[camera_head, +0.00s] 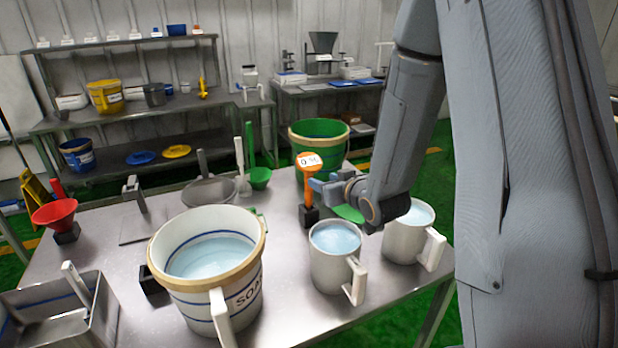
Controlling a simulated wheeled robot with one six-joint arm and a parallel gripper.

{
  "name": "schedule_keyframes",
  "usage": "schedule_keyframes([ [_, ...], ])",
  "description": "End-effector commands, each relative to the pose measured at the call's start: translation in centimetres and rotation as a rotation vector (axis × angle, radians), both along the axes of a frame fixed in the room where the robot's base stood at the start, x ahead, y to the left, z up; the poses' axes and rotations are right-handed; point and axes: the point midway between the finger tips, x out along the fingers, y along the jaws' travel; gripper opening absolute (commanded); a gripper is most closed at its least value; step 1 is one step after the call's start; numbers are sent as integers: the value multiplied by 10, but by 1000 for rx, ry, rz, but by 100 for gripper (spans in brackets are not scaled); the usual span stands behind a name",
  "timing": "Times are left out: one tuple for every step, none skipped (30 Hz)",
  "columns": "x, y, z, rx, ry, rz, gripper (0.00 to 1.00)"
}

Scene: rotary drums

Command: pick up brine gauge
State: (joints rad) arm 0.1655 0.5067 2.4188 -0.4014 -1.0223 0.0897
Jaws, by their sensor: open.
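The brine gauge is most likely the orange upright tool (308,178) with a round head and a white face bearing dark marks. It stands in a black block (310,216) near the table's middle, in front of the green bucket. My gripper (318,187) comes in from the right, with its blue-grey fingers beside the orange stem, just below the head. The gripper is open. I cannot tell whether the stem is between the fingers or whether they touch it. The wrist hides part of the area behind.
A cream bucket of pale blue liquid (252,285) stands front left. Two white mugs, one in front (325,275) and one to the right (398,245), stand below my wrist. A green bucket (322,128) is behind the gauge. A red funnel (54,211) and steel tray (30,300) are left.

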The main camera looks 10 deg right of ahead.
Motion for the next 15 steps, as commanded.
schedule_keyframes([
  [5, 3, -1, 0, 1, 2, 42],
  [7, 4, -2, 0, 1, 3, 42],
  [11, 6, -3, 0, 1, 4, 42],
  [12, 7, -4, 0, 1, 5, 42],
  [14, 7, -5, -1, 2, 5, 42],
  [16, 8, -5, 0, 1, 5, 42],
  [19, 9, -5, -1, 2, 5, 42],
  [21, 10, -6, -1, 2, 5, 42],
  [25, 11, -7, -1, 3, 5, 42],
  [28, 12, -7, -1, 2, 4, 42],
  [32, 13, -8, 0, 3, 4, 42],
  [37, 15, -9, 0, 3, 4, 42],
  [40, 16, -10, -1, 2, 4, 42],
  [43, 17, -12, 0, 3, 4, 42],
  [48, 17, -13, -1, 2, 2, 42],
])
